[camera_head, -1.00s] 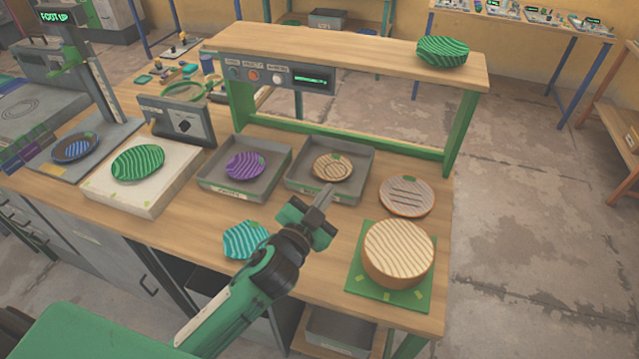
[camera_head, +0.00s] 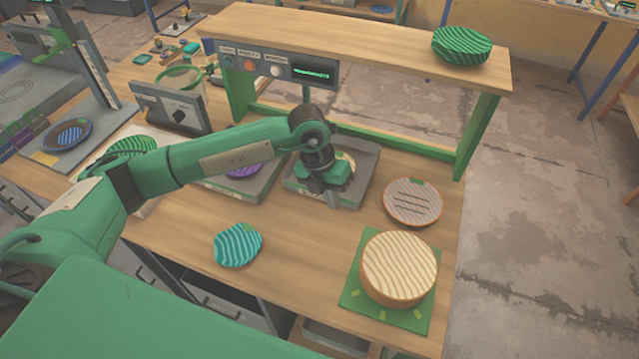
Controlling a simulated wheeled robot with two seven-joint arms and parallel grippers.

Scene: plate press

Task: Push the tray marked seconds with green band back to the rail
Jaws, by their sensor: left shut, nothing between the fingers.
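Two grey trays stand side by side on the bench below the shelf. The right tray (camera_head: 367,171) holds a tan plate, now mostly hidden behind my left gripper (camera_head: 328,196). That gripper is shut and empty, pointing down at the tray's front wall; I cannot tell whether it touches. It covers much of that wall, and I cannot read its label or band here. The left tray (camera_head: 263,190) holds a purple plate (camera_head: 245,169) and is partly covered by my left arm. The green rail (camera_head: 390,146) runs along the back under the shelf. My right gripper is not in view.
A grey-striped plate (camera_head: 412,201) lies just right of the right tray. A large tan round piece (camera_head: 398,268) sits on a green mat (camera_head: 357,311). A teal plate (camera_head: 238,245) lies in front. A narrow bare strip lies between tray and rail.

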